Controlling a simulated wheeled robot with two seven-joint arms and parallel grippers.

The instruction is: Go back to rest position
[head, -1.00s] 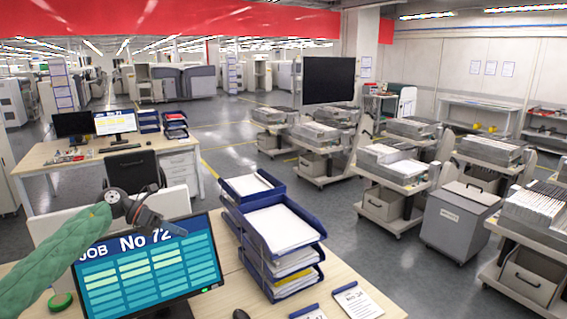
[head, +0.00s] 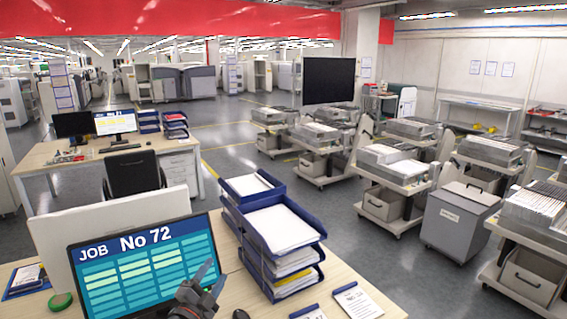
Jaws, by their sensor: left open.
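My left gripper (head: 213,276) is low in the head view, in front of the lower right part of the monitor (head: 150,258) that reads "JOB No 72". Its dark fingers point up and to the right, apart and with nothing between them. It hides a corner of the screen. Most of its arm is below the picture's edge. My right gripper is not in view.
A blue tray stack (head: 262,240) with papers stands on the near desk (head: 345,285), right of the monitor. A mouse (head: 240,314), a green round object (head: 61,301) and paper cards (head: 357,301) lie nearby. Loaded trolleys (head: 395,185) stand beyond, with open floor between.

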